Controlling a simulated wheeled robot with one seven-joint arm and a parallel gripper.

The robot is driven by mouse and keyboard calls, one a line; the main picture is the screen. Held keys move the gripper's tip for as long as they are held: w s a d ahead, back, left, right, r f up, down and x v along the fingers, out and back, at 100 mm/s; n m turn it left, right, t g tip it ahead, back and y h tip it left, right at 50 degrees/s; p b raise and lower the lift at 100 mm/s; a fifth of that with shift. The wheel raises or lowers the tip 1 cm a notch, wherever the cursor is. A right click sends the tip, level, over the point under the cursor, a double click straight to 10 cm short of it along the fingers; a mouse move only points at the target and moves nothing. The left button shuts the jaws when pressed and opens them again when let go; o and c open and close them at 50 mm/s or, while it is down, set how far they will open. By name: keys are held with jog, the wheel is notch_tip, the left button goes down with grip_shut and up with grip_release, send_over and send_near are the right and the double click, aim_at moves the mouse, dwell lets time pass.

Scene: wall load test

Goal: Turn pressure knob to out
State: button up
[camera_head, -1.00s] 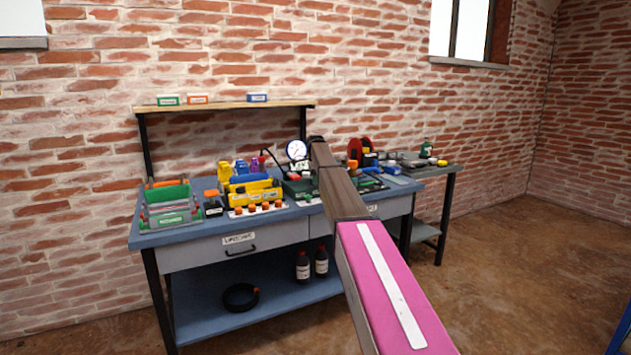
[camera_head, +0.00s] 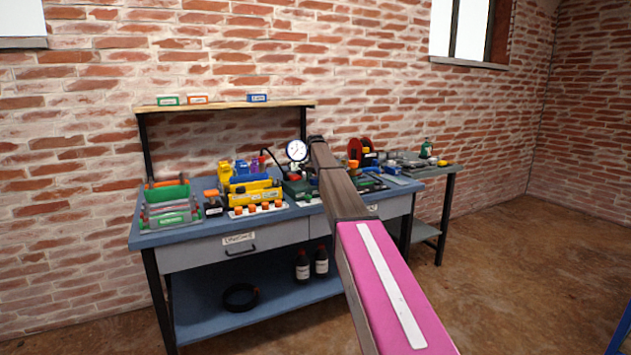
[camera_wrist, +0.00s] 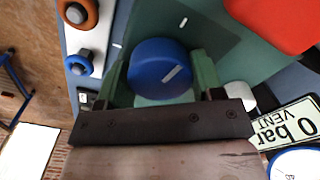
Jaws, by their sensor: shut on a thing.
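The pressure knob (camera_wrist: 160,68) is a round blue knob with a white pointer line, seen in the wrist view on a dark green panel (camera_wrist: 225,30). Its pointer line slants, with one end toward the upper right. My gripper (camera_wrist: 160,80) has its two green fingers on either side of the knob and is shut on it. A short white mark (camera_wrist: 183,22) is on the panel beyond the knob. In the head view my arm hides the knob and the gripper. A round white gauge (camera_head: 297,150) stands behind on the bench; its edge also shows in the wrist view (camera_wrist: 295,164).
In the wrist view a "0 bar VENT" label (camera_wrist: 290,124) lies at the right, a red block (camera_wrist: 275,22) at the upper right, and orange (camera_wrist: 76,14) and blue (camera_wrist: 79,63) knobs at the left.

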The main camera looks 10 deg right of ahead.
aim_at(316, 178)
jog(key=n, duration=0.4)
jog(key=shift+n, duration=0.3)
jog(key=n, duration=1.5)
dwell(0.4)
jog(key=o, duration=0.9)
jog(key=shift+r, duration=0.15)
notch_tip(316, 178, up, 11)
jog(key=shift+f, duration=0.2)
